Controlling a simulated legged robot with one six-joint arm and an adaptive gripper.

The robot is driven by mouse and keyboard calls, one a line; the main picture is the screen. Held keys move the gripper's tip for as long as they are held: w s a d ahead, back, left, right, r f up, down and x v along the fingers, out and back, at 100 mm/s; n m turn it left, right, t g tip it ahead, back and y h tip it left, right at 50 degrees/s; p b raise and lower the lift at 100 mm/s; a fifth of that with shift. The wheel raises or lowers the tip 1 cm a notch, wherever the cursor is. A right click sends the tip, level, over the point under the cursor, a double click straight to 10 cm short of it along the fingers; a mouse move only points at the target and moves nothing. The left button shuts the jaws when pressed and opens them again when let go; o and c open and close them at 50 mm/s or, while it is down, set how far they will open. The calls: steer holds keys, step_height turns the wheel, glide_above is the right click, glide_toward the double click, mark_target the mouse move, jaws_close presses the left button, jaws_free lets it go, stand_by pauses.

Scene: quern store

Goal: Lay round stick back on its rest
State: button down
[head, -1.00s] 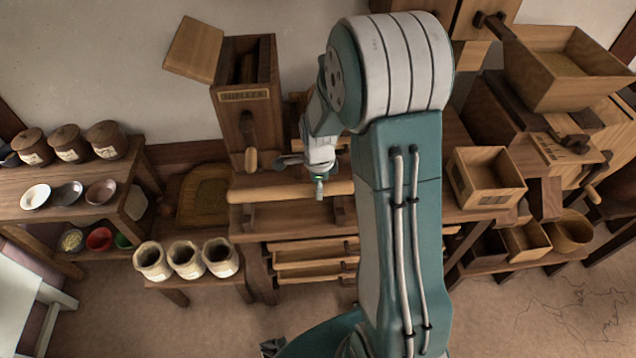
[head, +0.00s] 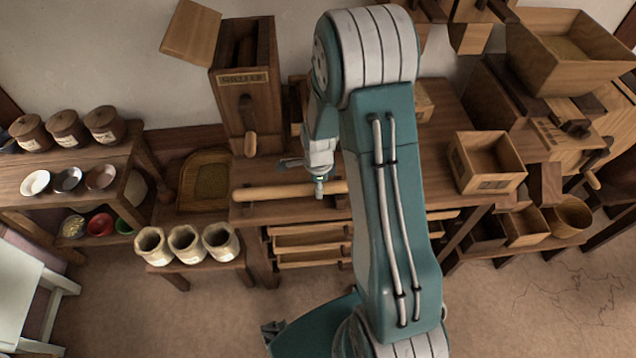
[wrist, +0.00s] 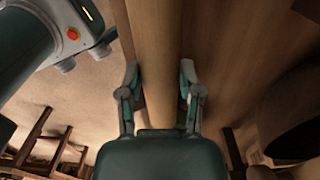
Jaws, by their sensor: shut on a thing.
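The round stick (head: 272,193) is a long pale wooden roller lying level across the front of the workbench in the head view. My gripper (head: 319,192) is shut on it near its middle, from above. In the wrist view the stick (wrist: 153,55) runs up the picture between the two fingers of my gripper (wrist: 160,88). The rest shows as dark wooden supports (head: 341,202) just below the stick, largely hidden by it. I cannot tell whether the stick touches them.
The workbench (head: 290,213) has open drawers (head: 312,240) below. A tall wooden box (head: 243,90) stands behind the stick's left part. An open wooden box (head: 487,163) stands on the right.

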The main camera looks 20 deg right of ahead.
steer(key=shift+c, duration=1)
jaws_free()
steer(key=s+a+r+n+t, duration=0.1)
steer(key=s+r+n, duration=0.15)
steer(key=r, duration=0.65)
steer(key=s+a+r+n+t, duration=0.15)
steer(key=r+n, duration=0.25)
steer(key=r, duration=0.4)
steer(key=s+a+r+n, duration=0.1)
steer(key=s+r+n, duration=0.25)
steer(key=r, duration=0.55)
steer(key=s+a+r+n+t, duration=0.3)
steer(key=s+r+n, duration=0.3)
steer(key=s+n, duration=0.5)
steer(key=shift+s+n, duration=0.15)
steer(key=shift+n, duration=0.15)
